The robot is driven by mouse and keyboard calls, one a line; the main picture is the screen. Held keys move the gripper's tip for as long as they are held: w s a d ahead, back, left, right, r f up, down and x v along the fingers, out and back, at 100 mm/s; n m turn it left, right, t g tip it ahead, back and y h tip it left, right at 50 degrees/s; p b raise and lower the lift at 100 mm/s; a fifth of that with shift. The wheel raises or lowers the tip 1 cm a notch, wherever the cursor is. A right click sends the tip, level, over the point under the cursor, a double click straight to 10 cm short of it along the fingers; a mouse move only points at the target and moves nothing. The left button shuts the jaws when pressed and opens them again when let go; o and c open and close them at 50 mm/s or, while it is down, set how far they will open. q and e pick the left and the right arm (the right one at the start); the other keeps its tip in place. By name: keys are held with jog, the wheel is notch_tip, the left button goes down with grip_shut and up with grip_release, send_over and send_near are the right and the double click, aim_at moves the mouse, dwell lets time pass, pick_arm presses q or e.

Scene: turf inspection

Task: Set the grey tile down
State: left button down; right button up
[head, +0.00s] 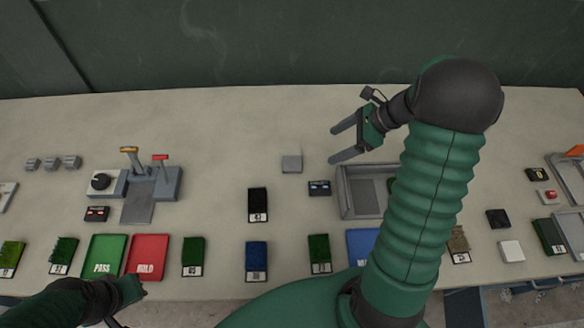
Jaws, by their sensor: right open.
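A small grey tile (291,163) lies flat on the pale bench, near the middle. My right gripper (333,146) is open and empty, its two fingers pointing left. The tile is to the left of the fingertips and a little lower in the picture, apart from them. My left gripper (116,320) is at the bottom left edge, mostly cut off by the frame and far from the tile.
A grey open-topped bin (344,190) stands right of the tile, partly behind my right arm. A black card (257,203) and a dark block (319,188) lie nearby. Green PASS (103,258) and red (147,258) trays are at front left. A lever unit (168,184) stands at left. The bench behind the tile is clear.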

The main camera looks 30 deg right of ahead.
send_near(293, 163)
jog(key=f, duration=0.2)
jog(key=shift+w+a+f, duration=0.2)
jog(key=shift+f, duration=0.1)
jog(key=x, duration=0.3)
jog(key=a+x, duration=0.1)
jog(key=x, duration=0.1)
jog(key=shift+w+r, duration=0.2)
jog(key=shift+w, duration=0.15)
jog(key=shift+w+f, duration=0.1)
jog(key=shift+f, duration=0.05)
jog(key=c, duration=1.8)
jog(key=shift+o, duration=0.2)
